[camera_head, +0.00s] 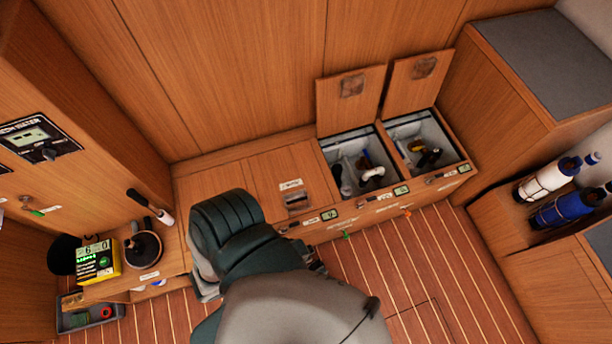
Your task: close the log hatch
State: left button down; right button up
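Two wooden hatch lids stand open against the back wall: a left lid (335,104) and a right lid (400,97), each with a metal latch plate on its underside. Below them are two open lockers, the left locker (333,150) and the right locker (396,127), with pale inner walls and fittings inside. The labels on the bench front are too small to read, so I cannot tell which lid is the log hatch. A large grey and dark green part of my own body fills the lower middle. No gripper fingers are clearly visible.
A closed hatch (275,172) lies left of the open lockers. A yellow box (97,262) and a round dark pot (143,250) stand at left. White and blue bottles (548,178) sit in a right-hand rack. The striped floor (455,275) is clear at right.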

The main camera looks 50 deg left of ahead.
aim_at(347, 101)
jog(key=u, duration=1.25)
jog(key=i+l+u, duration=0.15)
jog(key=l+u, duration=0.15)
jog(key=i+l+u, duration=0.15)
jog(key=l+u, duration=0.15)
